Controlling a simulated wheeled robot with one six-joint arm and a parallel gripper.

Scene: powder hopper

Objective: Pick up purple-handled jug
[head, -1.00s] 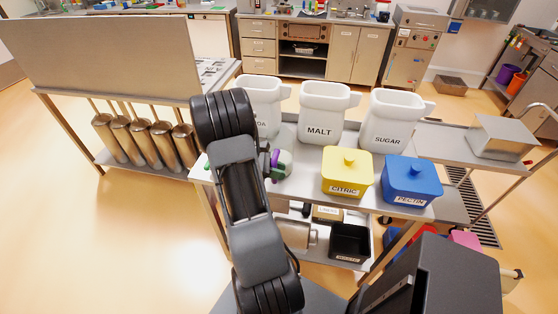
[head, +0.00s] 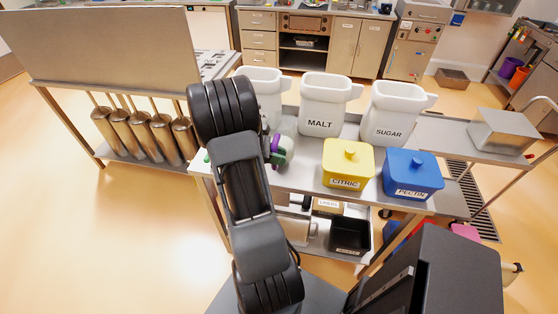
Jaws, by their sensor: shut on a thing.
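The purple-handled jug (head: 287,149) is a small whitish vessel at the left end of the steel cart's top. It stands in front of the white canisters and is partly hidden by my arm. Its purple handle (head: 276,146) faces my gripper. My gripper (head: 268,147) shows only in part behind my dark wrist, and it is shut on the jug at the handle side. Its fingertips are mostly hidden. I cannot tell whether the jug touches the cart top or is held just above it.
White MALT (head: 325,105) and SUGAR (head: 393,115) canisters stand behind, with a third partly covered by my arm. The yellow CITRIC box (head: 347,165) and blue PECTIN box (head: 412,176) are to the right. A tall steel panel (head: 105,48) stands left. Floor at lower left is clear.

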